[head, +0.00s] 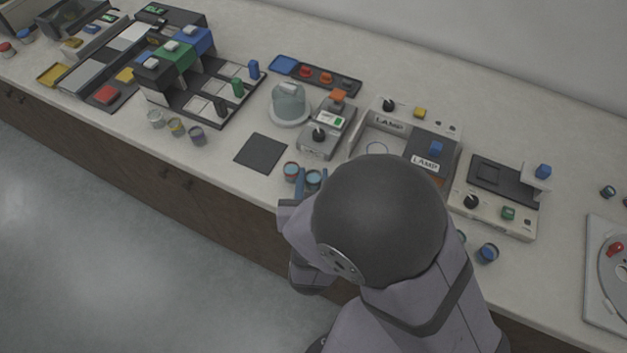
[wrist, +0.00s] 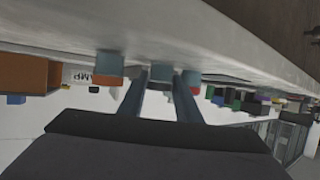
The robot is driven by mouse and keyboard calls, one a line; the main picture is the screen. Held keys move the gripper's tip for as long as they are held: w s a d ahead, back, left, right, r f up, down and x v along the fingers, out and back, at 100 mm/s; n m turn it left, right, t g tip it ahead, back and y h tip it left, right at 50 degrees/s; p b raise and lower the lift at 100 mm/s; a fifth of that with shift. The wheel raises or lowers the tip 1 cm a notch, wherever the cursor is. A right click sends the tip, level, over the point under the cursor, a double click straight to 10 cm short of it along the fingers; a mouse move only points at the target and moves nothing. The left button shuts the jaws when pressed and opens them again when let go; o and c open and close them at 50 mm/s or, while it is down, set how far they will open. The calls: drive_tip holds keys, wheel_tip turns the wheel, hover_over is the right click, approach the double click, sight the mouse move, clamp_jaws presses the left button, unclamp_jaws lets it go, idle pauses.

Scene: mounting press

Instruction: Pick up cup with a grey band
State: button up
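My gripper (head: 311,183) is low at the front edge of the counter, its two blue-grey fingers spread apart. A small cup (head: 313,177) with blue-grey contents stands between or just beyond the fingertips; its band is hard to make out. The wrist view is upside down; in it the gripper (wrist: 161,80) is open, with the cup (wrist: 160,73) in line between its fingers. I cannot tell if the fingers touch it. A cup with a reddish band (head: 291,170) stands close to its left; it also shows in the wrist view (wrist: 191,80).
Several glass cups (head: 176,127) stand farther left. Another cup (head: 488,252) stands right of my arm. A dark square mat (head: 261,153) lies to the left. Behind are a grey dome on a white base (head: 289,103), a small control box (head: 326,133) and the LAMP device (head: 388,124).

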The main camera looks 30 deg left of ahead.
drive_tip(key=shift+w+a+f, duration=0.2)
drive_tip(key=shift+w, duration=0.25)
drive_tip(key=shift+c, duration=0.7)
drive_tip(key=c, duration=0.5)
drive_tip(key=shift+c, duration=0.2)
drive_tip(key=shift+r, duration=0.1)
wheel_tip(320, 180, up, 10)
drive_tip(key=p, duration=0.1)
